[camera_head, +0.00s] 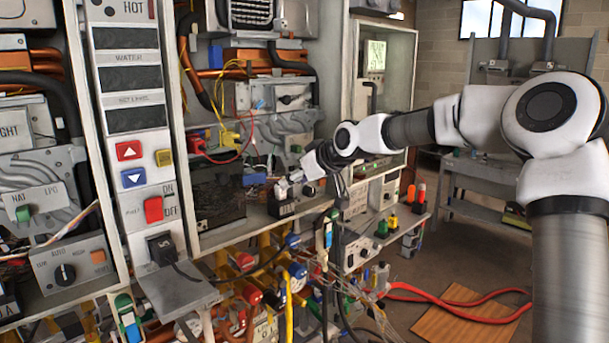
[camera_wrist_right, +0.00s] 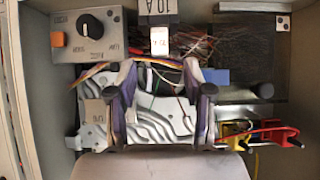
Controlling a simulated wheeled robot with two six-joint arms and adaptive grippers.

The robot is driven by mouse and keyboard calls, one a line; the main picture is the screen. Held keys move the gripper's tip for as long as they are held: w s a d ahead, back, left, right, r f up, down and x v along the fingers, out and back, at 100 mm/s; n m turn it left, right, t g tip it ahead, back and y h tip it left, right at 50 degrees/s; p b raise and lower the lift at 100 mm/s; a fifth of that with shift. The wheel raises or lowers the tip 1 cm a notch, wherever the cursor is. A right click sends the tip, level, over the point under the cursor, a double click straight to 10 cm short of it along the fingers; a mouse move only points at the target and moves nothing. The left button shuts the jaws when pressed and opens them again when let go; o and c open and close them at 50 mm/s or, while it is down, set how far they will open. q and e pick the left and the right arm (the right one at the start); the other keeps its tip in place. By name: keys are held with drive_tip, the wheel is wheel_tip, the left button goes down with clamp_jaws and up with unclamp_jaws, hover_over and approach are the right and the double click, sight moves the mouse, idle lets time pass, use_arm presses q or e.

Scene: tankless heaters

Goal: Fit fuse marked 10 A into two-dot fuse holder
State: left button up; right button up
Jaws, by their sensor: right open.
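My right gripper (camera_head: 303,178) reaches into the open middle heater cabinet. In the right wrist view its two fingers (camera_wrist_right: 160,92) are spread apart with nothing held between them. A dark block marked 10 A (camera_wrist_right: 157,9) is at the top edge of that view, partly cut off. A small pale piece with a dark, unclear mark (camera_wrist_right: 159,42) is just below it, beyond the fingertips. In the head view a small black block (camera_head: 282,207) stands on the cabinet's shelf below the gripper. My left gripper is out of view.
A grey box with a black knob (camera_wrist_right: 87,30) and yellow and red connectors (camera_wrist_right: 260,132) show in the right wrist view. Crowded pipes and wires (camera_head: 260,275) lie below the cabinet. A side shelf (camera_head: 395,232) holds several small coloured parts. A red hose (camera_head: 470,313) lies on the floor.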

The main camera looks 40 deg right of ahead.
drive_tip(key=v, duration=0.4)
drive_tip(key=shift+s+r, duration=0.15)
drive_tip(key=shift+s, duration=0.05)
idle(0.3)
